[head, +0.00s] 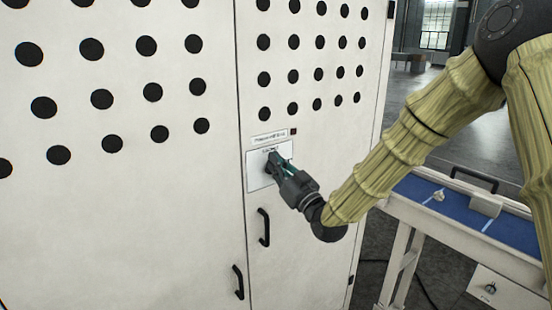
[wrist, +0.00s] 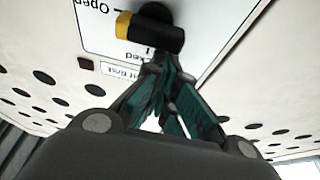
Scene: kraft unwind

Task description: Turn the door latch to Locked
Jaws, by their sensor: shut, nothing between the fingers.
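The door latch (wrist: 158,33) is a black turn handle with a yellow tip, on a white label plate (wrist: 215,20) on the cabinet door. In the wrist view its yellow tip points left, beside the upside-down word "Open". Part of the word "Locked" shows below the handle, partly hidden by my fingers. My gripper (wrist: 168,62) is shut and empty, its fingertips close to the handle's lower edge; I cannot tell whether they touch. In the head view, my gripper (head: 276,160) is at the plate (head: 256,178) and largely covers the latch.
The cabinet door (head: 300,200) is white with black round holes. A black door handle (head: 264,227) sits below the plate, and another (head: 238,282) is on the door to the left. A white-framed table with a blue top (head: 425,192) stands at the right.

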